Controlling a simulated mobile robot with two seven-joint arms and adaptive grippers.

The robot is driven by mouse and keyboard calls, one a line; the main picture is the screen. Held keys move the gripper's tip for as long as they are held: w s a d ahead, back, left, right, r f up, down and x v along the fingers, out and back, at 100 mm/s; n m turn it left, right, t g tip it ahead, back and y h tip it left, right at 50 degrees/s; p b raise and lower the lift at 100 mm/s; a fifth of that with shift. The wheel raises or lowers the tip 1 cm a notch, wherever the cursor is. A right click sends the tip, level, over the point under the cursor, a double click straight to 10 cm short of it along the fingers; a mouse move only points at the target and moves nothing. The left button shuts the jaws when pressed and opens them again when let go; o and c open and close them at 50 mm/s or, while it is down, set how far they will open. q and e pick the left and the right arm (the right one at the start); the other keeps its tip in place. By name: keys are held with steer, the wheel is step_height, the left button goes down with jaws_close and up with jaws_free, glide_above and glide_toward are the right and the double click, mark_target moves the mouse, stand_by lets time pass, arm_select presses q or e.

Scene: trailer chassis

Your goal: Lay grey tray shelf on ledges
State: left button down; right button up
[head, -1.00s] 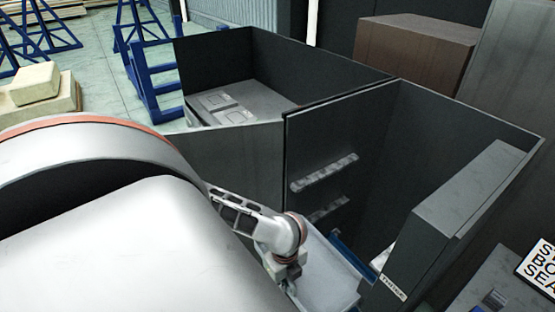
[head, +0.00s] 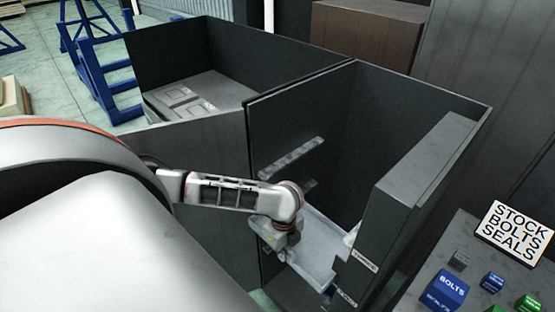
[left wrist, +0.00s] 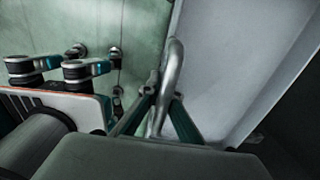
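The grey tray shelf (head: 318,262) is a pale shallow tray, level or nearly so, at the open front of the right-hand dark bay. My left gripper (head: 277,243) is at its left near side. In the left wrist view the fingers (left wrist: 156,112) close around a curved metal handle (left wrist: 173,75) beside the pale tray surface (left wrist: 225,60). Ledges run along the bay's left inner wall: an upper ledge (head: 291,158) and a lower ledge (head: 308,187) partly hidden by my wrist. The tray appears below both; I cannot tell whether it touches anything. My right gripper is not in view.
The dark cabinet's right side has a thick block wall (head: 415,185) with small white labels. A bench (head: 410,300) at lower right holds a STOCK BOLTS SEALS sign (head: 514,230), a blue bolts box (head: 447,290) and small bins. The left bay (head: 195,95) is open on top.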

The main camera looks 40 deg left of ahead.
mark_target(304, 240)
arm_select(q)
steer(key=shift+w+d+f, duration=0.1)
steer(key=shift+w+d, duration=0.05)
steer(key=shift+w, duration=1.45)
steer(key=shift+w+d+r, duration=0.1)
steer(key=shift+w+d, duration=0.05)
steer(key=shift+w, duration=1.45)
steer(key=shift+w+d+f, duration=0.1)
steer(key=shift+w+d, duration=0.05)
steer(key=shift+w, duration=1.45)
steer(key=shift+f, duration=0.75)
steer(key=c, duration=2.2)
jaws_free()
steer(key=o, duration=0.5)
steer(key=shift+s, duration=0.1)
steer(key=shift+r, duration=0.1)
